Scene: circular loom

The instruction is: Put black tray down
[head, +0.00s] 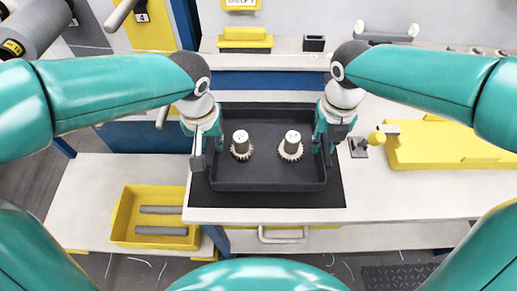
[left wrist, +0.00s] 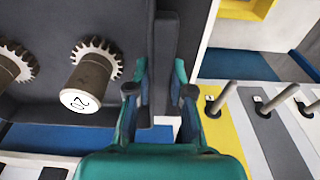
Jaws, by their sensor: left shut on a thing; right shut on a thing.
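The black tray (head: 267,184) is at the middle of the head view, over a dark mat (head: 335,192) on the white table. Two toothed gears with pale hubs, a left one (head: 241,146) and a right one (head: 291,147), stand in it. My left gripper (head: 207,150) is shut on the tray's left side; in the left wrist view its fingers (left wrist: 160,100) close around the tray wall (left wrist: 165,60). My right gripper (head: 328,138) is shut on the tray's right side. I cannot tell whether the tray's underside touches the mat.
A yellow bin (head: 124,222) with grey rods sits on a lower shelf at left. A yellow block (head: 440,148) lies on the table at right, near a small metal fixture (head: 358,147). Bare table lies right of the mat.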

